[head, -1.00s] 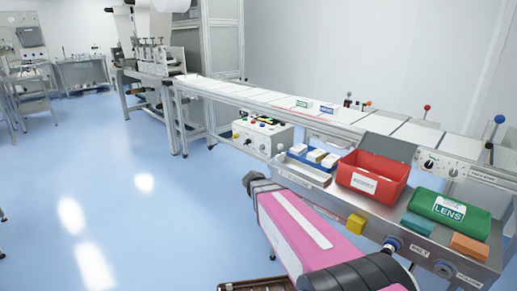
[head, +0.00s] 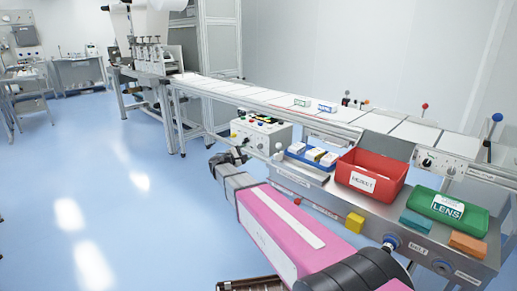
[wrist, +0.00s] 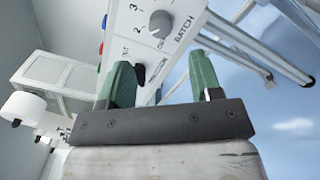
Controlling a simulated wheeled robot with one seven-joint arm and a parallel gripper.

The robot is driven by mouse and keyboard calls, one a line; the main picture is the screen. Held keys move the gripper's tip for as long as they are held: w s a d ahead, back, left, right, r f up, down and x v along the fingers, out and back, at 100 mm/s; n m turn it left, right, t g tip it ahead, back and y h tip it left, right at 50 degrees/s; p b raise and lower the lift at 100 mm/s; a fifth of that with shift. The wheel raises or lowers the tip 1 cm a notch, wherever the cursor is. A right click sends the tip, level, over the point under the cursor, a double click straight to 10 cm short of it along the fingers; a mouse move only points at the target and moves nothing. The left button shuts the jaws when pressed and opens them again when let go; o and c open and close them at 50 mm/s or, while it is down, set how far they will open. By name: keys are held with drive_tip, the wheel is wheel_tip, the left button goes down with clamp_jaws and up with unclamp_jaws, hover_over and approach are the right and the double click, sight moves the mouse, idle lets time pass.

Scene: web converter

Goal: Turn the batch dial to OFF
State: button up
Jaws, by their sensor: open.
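The batch dial (wrist: 160,23) is a round grey knob on a white panel, with "BATCH", numbers and a partly legible "OFF" printed around it. Its pointer direction is too small to tell. My gripper (wrist: 163,76) has two green fingers, apart and empty, with the dial beyond them near the top of the wrist view. A dark knob (wrist: 140,73) shows beside the left finger. In the head view, the white control box (head: 262,134) stands beside the conveyor, and my gripper (head: 222,160) is at its lower left, apart from it.
The conveyor (head: 240,92) runs behind the box. To the right, a steel shelf carries a blue tray (head: 296,150), a red reject bin (head: 372,178) and a green lens bin (head: 447,210). The blue floor (head: 110,180) to the left is clear.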

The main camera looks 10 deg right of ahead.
sight(258, 147)
drive_tip(key=x, duration=0.9)
drive_tip(key=shift+d, duration=0.1)
drive_tip(key=c, duration=0.9)
